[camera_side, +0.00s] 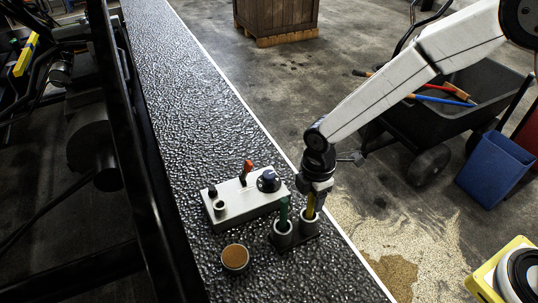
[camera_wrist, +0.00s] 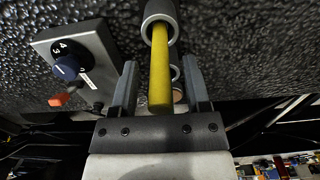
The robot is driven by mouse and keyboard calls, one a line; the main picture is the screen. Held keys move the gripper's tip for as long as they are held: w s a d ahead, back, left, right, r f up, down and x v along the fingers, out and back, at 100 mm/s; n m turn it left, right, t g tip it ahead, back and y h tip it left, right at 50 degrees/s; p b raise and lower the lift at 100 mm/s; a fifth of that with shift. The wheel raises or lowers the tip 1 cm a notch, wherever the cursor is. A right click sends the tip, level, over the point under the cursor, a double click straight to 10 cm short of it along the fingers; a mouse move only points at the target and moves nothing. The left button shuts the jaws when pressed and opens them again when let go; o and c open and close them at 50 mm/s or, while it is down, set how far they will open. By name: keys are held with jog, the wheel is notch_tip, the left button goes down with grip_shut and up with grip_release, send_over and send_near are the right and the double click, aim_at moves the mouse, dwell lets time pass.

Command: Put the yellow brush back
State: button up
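The yellow brush (camera_side: 311,211) stands in the right cup (camera_side: 308,224) of a two-cup holder on the dark textured ledge. Its handle (camera_wrist: 160,70) runs from the cup (camera_wrist: 159,17) to between my fingers in the wrist view. My gripper (camera_side: 315,193) is just above this cup. In the wrist view its two fingers (camera_wrist: 160,88) are spread, with a visible gap on each side of the handle. The brush ends inside the cups are hidden.
A grey control box (camera_side: 243,203) with a blue knob (camera_side: 268,181) and a red lever (camera_side: 246,168) sits left of the cups. A round tin with a brown top (camera_side: 234,257) stands in front. The ledge beyond the box is clear.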

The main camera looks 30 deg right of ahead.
jog(key=shift+r, duration=0.15)
notch_tip(320, 180, up, 12)
jog(key=shift+r, duration=0.1)
dwell(0.7)
jog(key=shift+d, duration=0.1)
dwell(0.4)
jog(key=s+d+f+m+t, duration=0.1)
jog(key=s+d+m, duration=0.4)
jog(key=d+m, duration=0.4)
jog(key=s+d+f+m+t, duration=0.1)
jog(key=s+d+f+m, duration=0.1)
jog(key=s+d+m, duration=0.3)
jog(key=d+m, duration=0.4)
jog(key=shift+f+t, duration=0.3)
